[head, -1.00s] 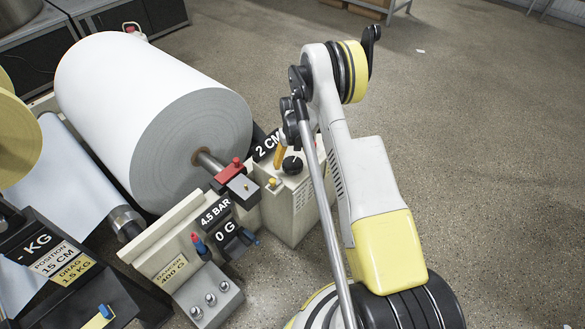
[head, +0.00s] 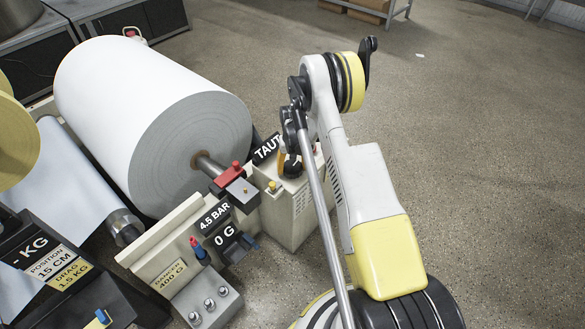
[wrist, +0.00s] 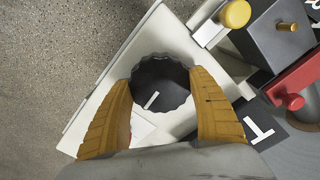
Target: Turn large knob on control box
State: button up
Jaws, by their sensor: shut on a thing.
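The control box (head: 290,212) is a pale box beside the big paper roll. Its large black knob (wrist: 160,84) has a scalloped rim and a white mark, and sits on the box top. In the head view the knob (head: 292,168) is partly covered by my gripper (head: 287,160). In the wrist view the two orange-brown fingers of my gripper (wrist: 161,110) stand on either side of the knob, shut on it. A black sign reading "TAUT" (head: 267,150) stands behind the knob.
The white paper roll (head: 120,95) lies left of the box. A red clamp block (head: 229,175) and a small yellow button (head: 273,186) are close to the knob. Signs reading "4.5 BAR" (head: 214,215) and "0 G" stand in front. The floor at right is open.

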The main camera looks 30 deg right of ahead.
aim_at(292, 167)
jog(key=shift+m, duration=1.1)
jog(key=o, duration=1.2)
jog(key=shift+r, duration=0.1)
notch_tip(292, 167, up, 12)
jog(key=shift+f, duration=0.1)
